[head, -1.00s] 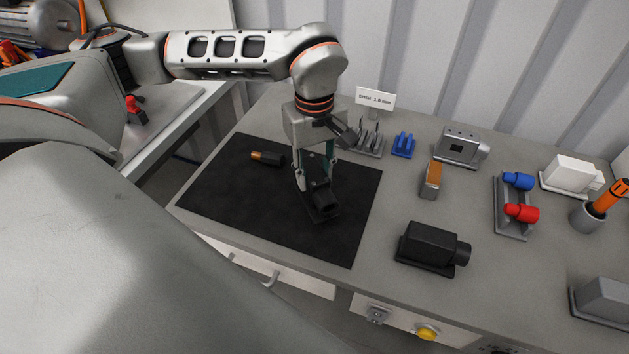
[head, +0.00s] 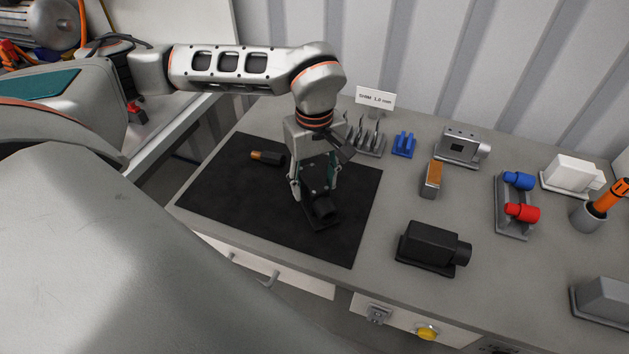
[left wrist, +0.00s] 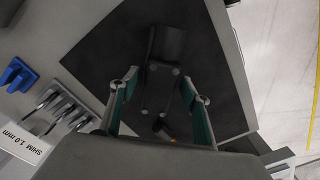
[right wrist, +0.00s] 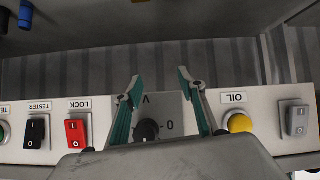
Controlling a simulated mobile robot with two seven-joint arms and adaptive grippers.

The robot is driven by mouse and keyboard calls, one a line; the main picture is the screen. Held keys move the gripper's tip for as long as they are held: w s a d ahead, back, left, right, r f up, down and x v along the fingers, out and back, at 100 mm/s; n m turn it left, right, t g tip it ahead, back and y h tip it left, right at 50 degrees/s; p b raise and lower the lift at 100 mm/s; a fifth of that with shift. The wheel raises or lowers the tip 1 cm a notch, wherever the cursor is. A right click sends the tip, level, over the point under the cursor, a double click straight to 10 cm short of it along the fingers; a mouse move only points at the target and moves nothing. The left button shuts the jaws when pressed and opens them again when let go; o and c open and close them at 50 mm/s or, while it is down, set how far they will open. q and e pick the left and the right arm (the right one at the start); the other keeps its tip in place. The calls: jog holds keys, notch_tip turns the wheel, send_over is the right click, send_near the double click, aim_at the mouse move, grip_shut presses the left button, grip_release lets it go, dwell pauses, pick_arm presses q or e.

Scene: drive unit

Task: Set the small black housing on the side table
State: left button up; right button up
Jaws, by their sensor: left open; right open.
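The small black housing (head: 322,212) lies on the black mat (head: 230,200) on the grey bench. My left gripper (head: 314,190) points down over it from above, open, with a finger on each side. In the left wrist view the housing (left wrist: 167,45) shows between and beyond the two open fingers; dark on dark, its contact with them cannot be told. A white-edged table (head: 185,130) stands to the left of the bench, partly hidden by my arm. My right gripper (right wrist: 158,85) is open and empty in the right wrist view, before a control panel.
A larger black housing (head: 430,243) stands right of the mat. An orange-tipped black tool (head: 267,158) lies on the mat. Behind are a SHIM sign (head: 375,97), a blue holder (head: 403,145) and a grey unit (head: 460,147). The panel has a red switch (right wrist: 77,133) and yellow button (right wrist: 240,123).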

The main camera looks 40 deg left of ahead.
pick_arm(q)
notch_tip(320, 180, up, 12)
jog(key=shift+r+p, duration=0.15)
jog(key=shift+p, duration=0.2)
dwell(0.6)
